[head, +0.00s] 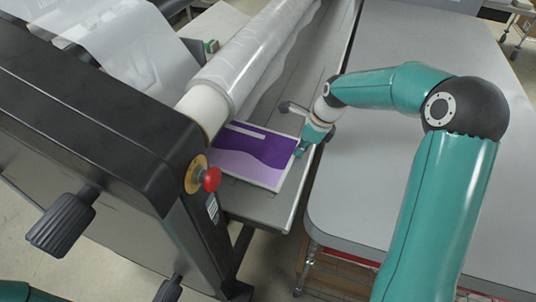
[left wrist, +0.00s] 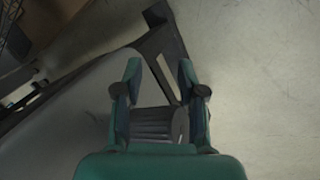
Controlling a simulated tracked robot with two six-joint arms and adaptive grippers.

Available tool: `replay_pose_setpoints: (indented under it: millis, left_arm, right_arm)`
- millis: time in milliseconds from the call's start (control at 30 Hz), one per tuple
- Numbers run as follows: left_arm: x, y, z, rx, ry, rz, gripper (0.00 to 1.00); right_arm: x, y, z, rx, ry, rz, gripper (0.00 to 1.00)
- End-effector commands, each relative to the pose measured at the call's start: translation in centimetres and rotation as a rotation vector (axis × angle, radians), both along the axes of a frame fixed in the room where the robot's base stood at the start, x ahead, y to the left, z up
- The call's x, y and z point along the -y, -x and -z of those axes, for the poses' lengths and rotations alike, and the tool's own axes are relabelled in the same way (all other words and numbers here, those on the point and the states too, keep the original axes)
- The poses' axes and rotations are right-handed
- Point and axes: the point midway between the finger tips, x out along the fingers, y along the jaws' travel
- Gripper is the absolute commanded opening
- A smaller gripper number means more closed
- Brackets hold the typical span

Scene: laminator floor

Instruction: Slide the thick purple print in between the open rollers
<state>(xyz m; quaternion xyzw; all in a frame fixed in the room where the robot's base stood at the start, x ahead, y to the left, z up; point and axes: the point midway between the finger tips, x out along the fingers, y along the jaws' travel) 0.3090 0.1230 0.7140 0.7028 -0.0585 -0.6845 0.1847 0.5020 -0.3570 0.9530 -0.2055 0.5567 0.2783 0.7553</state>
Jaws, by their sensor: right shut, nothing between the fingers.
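The purple print (head: 255,157) lies flat on the laminator's feed table (head: 263,208), with a white border and a paler purple lower part. Its far left edge reaches under or beside the film-wrapped roller (head: 245,70); I cannot tell whether it is between the rollers. My right gripper (head: 303,148) is shut at the print's right edge, with nothing between its fingers.
The black laminator end housing (head: 100,120) carries a red stop button (head: 211,179) and a black handle knob (head: 62,222). A grey table (head: 400,150) stands to the right, across a narrow gap. Clear film (head: 130,45) hangs at the upper left.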

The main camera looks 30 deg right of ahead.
Motion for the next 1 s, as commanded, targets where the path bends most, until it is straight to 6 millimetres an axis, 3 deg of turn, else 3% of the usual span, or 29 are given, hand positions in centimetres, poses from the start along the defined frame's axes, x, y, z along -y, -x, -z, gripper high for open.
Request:
replay_pose_setpoints:
  millis: [1000]
  left_arm:
    - [0.0, 0.0, 0.2, 0.000, 0.000, 0.000, 0.40]
  right_arm:
    - [-0.4, 1.0, 0.1, -0.003, -0.001, -0.002, 0.00]
